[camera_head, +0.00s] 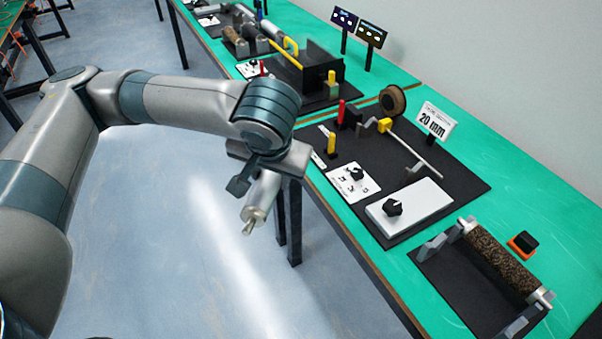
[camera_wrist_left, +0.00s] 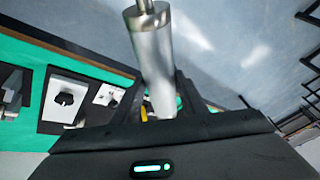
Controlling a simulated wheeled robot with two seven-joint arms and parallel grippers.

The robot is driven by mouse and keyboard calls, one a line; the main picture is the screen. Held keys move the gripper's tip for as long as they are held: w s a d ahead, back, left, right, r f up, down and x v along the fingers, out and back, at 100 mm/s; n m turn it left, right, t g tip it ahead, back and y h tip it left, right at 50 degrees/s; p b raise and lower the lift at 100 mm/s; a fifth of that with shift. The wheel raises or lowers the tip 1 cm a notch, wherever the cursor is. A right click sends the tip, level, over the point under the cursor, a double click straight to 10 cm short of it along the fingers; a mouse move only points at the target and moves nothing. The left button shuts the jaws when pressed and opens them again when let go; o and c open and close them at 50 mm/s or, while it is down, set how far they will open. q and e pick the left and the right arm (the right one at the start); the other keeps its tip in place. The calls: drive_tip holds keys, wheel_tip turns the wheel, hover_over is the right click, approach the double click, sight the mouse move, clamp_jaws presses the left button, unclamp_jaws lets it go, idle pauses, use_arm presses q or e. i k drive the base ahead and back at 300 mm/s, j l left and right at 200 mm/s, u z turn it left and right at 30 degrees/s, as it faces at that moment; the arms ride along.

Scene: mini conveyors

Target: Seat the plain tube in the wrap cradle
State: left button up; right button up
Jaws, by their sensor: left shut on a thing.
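My left gripper (camera_head: 258,172) is shut on a plain silver tube (camera_head: 263,196). It holds the tube tilted over the floor, left of the green bench's front edge and apart from it. In the left wrist view the shiny tube (camera_wrist_left: 152,55) stands out from between the fingers, with a thin stub at its end. A cradle with grey end brackets (camera_head: 433,247) stands on a black mat at the lower right, and a speckled brown roller (camera_head: 502,260) lies across it. I cannot tell which fixture is the wrap cradle. My right gripper is out of view.
A black station mat (camera_head: 455,180) bears a white box with a black knob (camera_head: 392,208), a metal rod, a brown tape roll (camera_head: 392,99) and a "20 mm" sign (camera_head: 436,121). An orange-and-black block (camera_head: 523,243) sits at the right. More stations stand farther back.

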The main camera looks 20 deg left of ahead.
sight(386, 152)
drive_tip(key=i+j+z, duration=0.1)
drive_tip(key=z, duration=0.25)
drive_tip(key=i+j+z, duration=0.1)
drive_tip(key=j+z, duration=0.15)
drive_tip(key=z, duration=0.15)
drive_tip(key=i+j+z, duration=0.1)
drive_tip(key=z, duration=0.25)
drive_tip(key=i+j+z, duration=0.15)
drive_tip(key=j, duration=0.6)
drive_tip(key=i+j+z, duration=0.1)
drive_tip(key=j, duration=0.65)
drive_tip(key=i+j+z, duration=0.15)
drive_tip(key=j, duration=0.6)
drive_tip(key=k, duration=0.05)
